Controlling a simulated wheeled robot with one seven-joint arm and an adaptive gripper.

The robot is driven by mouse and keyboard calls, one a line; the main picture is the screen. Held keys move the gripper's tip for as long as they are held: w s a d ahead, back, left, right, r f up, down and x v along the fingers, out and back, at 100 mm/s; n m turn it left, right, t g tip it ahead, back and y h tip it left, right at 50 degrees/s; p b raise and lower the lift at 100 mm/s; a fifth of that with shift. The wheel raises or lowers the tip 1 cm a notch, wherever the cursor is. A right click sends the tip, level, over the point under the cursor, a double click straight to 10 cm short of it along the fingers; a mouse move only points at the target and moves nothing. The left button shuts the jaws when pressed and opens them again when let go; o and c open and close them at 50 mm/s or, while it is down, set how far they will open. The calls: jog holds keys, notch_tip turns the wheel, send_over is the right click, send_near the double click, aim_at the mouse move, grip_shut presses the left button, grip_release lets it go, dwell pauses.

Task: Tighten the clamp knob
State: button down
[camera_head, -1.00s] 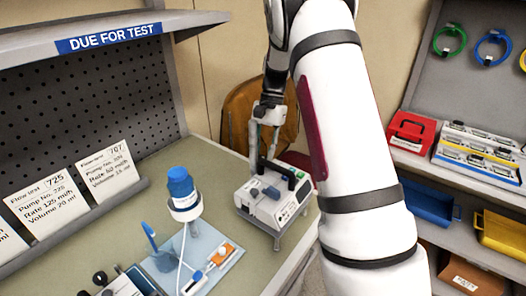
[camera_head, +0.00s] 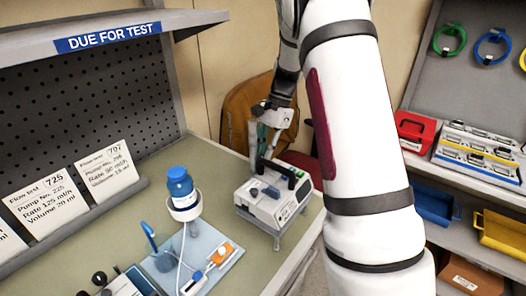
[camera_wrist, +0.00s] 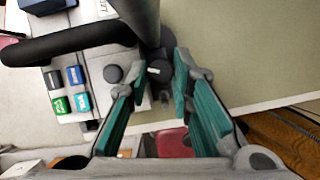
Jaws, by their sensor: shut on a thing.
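The white infusion pump (camera_head: 262,208) stands on a small stand at the right end of the bench. My gripper (camera_head: 260,160) reaches down from above at the pump's back edge. In the wrist view, the teal-padded fingers of my gripper (camera_wrist: 160,84) are on either side of a small dark clamp knob (camera_wrist: 158,71), with the tips shut on it. The knob is beside a grey pole (camera_wrist: 141,18). In the head view the knob is hidden behind the pump and my fingers. The pump's black handle (camera_wrist: 68,42) and coloured buttons show in the wrist view.
A blue-capped bottle (camera_head: 180,186) in a holder stands left of the pump, with tubing and a tray (camera_head: 214,244) in front. Shelves with a red box (camera_head: 413,130) and bins are at right.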

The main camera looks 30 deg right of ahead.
jog(key=shift+s+m+t, duration=0.1)
jog(key=shift+m+t, duration=0.6)
jog(key=shift+m, duration=0.9)
jog(key=c, duration=1.7)
grip_release()
jog(key=v, duration=1.2)
jog(key=shift+d, duration=0.1)
